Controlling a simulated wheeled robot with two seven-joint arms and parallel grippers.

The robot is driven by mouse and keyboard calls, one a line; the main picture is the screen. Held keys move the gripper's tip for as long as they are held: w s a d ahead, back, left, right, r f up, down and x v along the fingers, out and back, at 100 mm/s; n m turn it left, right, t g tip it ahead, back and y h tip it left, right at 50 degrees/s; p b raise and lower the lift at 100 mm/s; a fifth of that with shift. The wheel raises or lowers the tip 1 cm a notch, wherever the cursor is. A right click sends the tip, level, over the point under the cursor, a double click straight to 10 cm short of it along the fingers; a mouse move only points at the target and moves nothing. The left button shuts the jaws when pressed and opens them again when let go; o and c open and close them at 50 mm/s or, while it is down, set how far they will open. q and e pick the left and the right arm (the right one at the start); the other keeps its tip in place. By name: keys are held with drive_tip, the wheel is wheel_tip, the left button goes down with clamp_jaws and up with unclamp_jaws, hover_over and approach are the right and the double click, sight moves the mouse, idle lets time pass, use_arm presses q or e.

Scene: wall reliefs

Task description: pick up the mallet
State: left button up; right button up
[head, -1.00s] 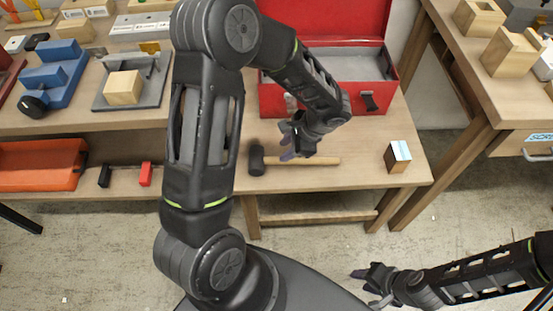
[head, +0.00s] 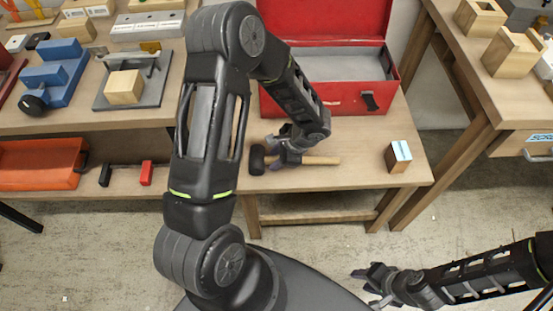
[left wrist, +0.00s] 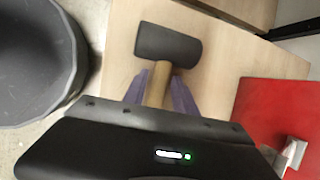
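The mallet, with a dark head (head: 257,160) and a wooden handle (head: 322,160), lies on the wooden bench with its head to the left. My left gripper (head: 284,161) is at the handle, just right of the head. In the left wrist view the mallet head (left wrist: 168,44) is above the purple fingertips (left wrist: 160,88), and the handle (left wrist: 158,82) runs between them. The fingers are close to both sides of the handle; whether they press on it is not clear. My right gripper (head: 368,283) is low at the right, over the floor, away from the bench, with its fingers looking apart.
An open red toolbox (head: 330,97) stands behind the mallet. A small wood block with a white-blue top (head: 398,156) is to the right on the bench (head: 350,180). At the left are a blue part (head: 55,75) and an orange tray (head: 40,165). Another table stands at the right.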

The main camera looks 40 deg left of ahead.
idle(0.6)
use_arm(q)
clamp_jaws()
idle(1.2)
